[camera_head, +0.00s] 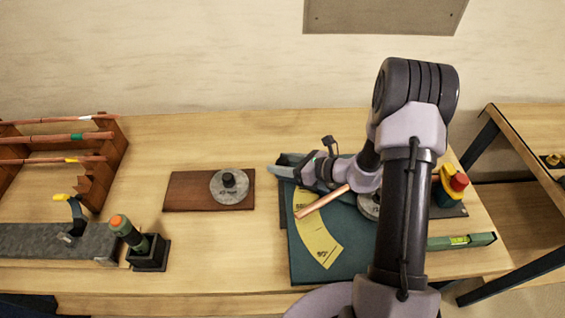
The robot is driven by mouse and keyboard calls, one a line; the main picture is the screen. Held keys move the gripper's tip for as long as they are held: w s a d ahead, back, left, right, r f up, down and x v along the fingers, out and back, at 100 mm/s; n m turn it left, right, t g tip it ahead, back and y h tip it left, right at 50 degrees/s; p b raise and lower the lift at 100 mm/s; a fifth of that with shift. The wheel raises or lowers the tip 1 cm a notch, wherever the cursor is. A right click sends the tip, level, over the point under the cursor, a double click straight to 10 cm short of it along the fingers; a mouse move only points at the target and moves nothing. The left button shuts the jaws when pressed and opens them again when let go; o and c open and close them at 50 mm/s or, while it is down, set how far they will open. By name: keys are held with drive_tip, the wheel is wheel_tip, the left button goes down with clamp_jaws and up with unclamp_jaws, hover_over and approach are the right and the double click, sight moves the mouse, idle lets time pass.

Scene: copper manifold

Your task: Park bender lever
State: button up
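The bender stands on a teal base plate (305,262) on the right half of the bench. The plate carries a yellow curved angle scale (316,240). A copper tube (321,201) slants across the plate. A round grey disc (367,206) is partly hidden behind my arm. I cannot make out the bender lever clearly; my arm and wrist cover that part. My gripper (284,167) points left at the plate's upper left edge. Its fingers blend with dark grey parts there, so I cannot tell if they hold anything.
A brown board (190,191) with a grey disc (230,187) lies left of the plate. A green tool in a black holder (149,254), a grey clamp bar (45,242) and a tube rack (112,160) stand farther left. A red-yellow button (457,184) and green level (462,241) lie right.

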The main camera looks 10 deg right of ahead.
clamp_jaws()
drive_tip(key=shift+w, duration=0.1)
drive_tip(key=w+d+m+t+h, duration=0.1)
drive_tip(key=w+d, duration=0.1)
drive_tip(key=d, duration=0.1)
drive_tip(key=w+d+m+t+h+b, duration=0.1)
drive_tip(key=w+d+m+h, duration=0.1)
drive_tip(key=w+d, duration=0.1)
drive_tip(key=w+d+m+t+h+b, duration=0.1)
drive_tip(key=w+d, duration=0.2)
drive_tip(key=shift+m+h, duration=0.3)
drive_tip(key=shift+m, duration=0.1)
drive_tip(key=shift+w+d+r, duration=0.1)
drive_tip(key=shift+d, duration=0.15)
unclamp_jaws()
drive_tip(key=shift+o, duration=1.3)
drive_tip(key=shift+w+d, duration=0.1)
drive_tip(key=shift+d, duration=0.1)
drive_tip(key=shift+a, duration=0.1)
